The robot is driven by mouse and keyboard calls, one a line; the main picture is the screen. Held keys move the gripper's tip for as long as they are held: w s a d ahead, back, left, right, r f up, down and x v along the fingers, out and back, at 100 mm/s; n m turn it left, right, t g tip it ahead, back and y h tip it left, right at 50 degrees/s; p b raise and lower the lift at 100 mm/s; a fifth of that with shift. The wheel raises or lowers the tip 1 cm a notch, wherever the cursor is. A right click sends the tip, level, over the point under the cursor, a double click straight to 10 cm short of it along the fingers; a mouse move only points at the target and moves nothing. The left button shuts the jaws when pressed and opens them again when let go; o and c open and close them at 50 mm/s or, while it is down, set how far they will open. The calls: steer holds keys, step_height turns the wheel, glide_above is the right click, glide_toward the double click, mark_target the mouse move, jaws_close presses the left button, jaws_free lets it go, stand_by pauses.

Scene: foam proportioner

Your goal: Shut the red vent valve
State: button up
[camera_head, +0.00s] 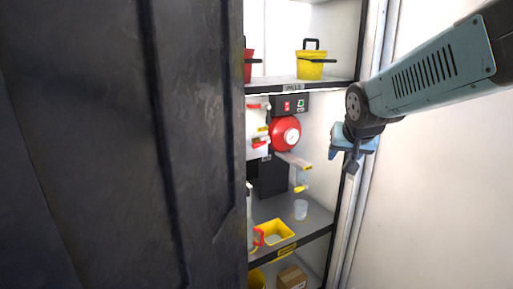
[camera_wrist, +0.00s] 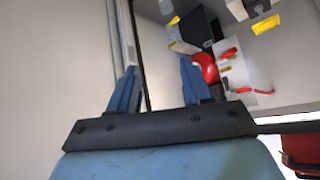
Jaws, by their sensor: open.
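Several red handles show on the white unit in the shelf cabinet; I cannot tell which one is the vent valve. In the head view one red handle (camera_head: 259,143) is left of the round red drum with a white dial (camera_head: 285,133), partly cut off by the dark door. In the wrist view red handles (camera_wrist: 228,53) are on the white panel, right of the red drum (camera_wrist: 205,68). My gripper (camera_head: 353,152) is outside the cabinet, right of its opening. Its two blue fingers (camera_wrist: 158,68) are spread and nothing is between them.
A dark door (camera_head: 120,140) hides the cabinet's left side. The upper shelf (camera_head: 290,87) carries a yellow bucket (camera_head: 312,67) and a red one. The cabinet's right post (camera_head: 366,200) stands beside my gripper.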

steer(key=w+a+f+m+t+y, duration=0.1)
steer(key=w+a+f+t, duration=0.15)
steer(key=w, duration=0.75)
steer(key=w+a+f+m+t+y, duration=0.1)
steer(key=w+a+f+y, duration=0.2)
steer(key=w, duration=0.6)
steer(key=m+t+y, duration=0.4)
steer(key=m+y, duration=0.2)
glide_toward(257, 146)
steer(key=x, duration=1.1)
steer(key=shift+f, duration=0.1)
jaws_close()
